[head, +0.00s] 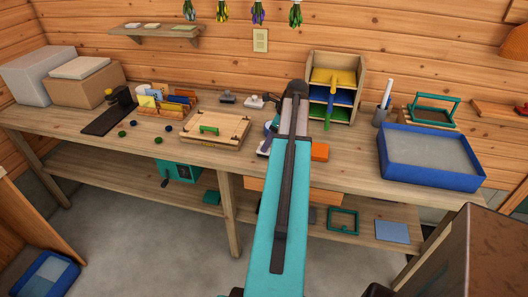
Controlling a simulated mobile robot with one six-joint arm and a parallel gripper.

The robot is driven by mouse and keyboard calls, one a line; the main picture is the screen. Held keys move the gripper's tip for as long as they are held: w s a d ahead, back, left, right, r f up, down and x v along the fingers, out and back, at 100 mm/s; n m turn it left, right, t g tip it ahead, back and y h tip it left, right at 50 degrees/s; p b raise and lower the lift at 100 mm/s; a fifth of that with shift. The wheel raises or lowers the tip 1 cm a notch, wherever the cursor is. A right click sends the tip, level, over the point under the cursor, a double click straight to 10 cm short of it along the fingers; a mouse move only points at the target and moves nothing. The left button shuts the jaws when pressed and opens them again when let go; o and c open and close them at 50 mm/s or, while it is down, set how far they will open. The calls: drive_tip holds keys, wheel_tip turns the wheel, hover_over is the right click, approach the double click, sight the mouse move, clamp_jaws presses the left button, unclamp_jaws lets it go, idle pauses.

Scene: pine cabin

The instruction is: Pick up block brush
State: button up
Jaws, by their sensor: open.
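I cannot clearly pick out the block brush. An orange block (320,151) lies on the workbench just right of my arm and may be it, but no bristles show. Small dark and pale items (266,146) lie on the bench just left of my arm, partly covered by it, too small to name. My teal arm reaches from the bottom middle over the bench, ending in a dark joint near the back. My gripper is hidden behind the arm.
On the workbench (355,183), a wooden press board (205,131) stands left of my arm. A shelf unit (347,73) with coloured trays stands at the back. A blue tub (385,170) fills the right. The left front strip is clear.

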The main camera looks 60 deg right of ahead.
drive_tip(key=shift+f, duration=0.1)
drive_tip(key=shift+p+x, duration=0.95)
drive_tip(key=shift+x, duration=1.55)
drive_tip(key=shift+c, duration=0.2)
drive_tip(key=c, duration=1.1)
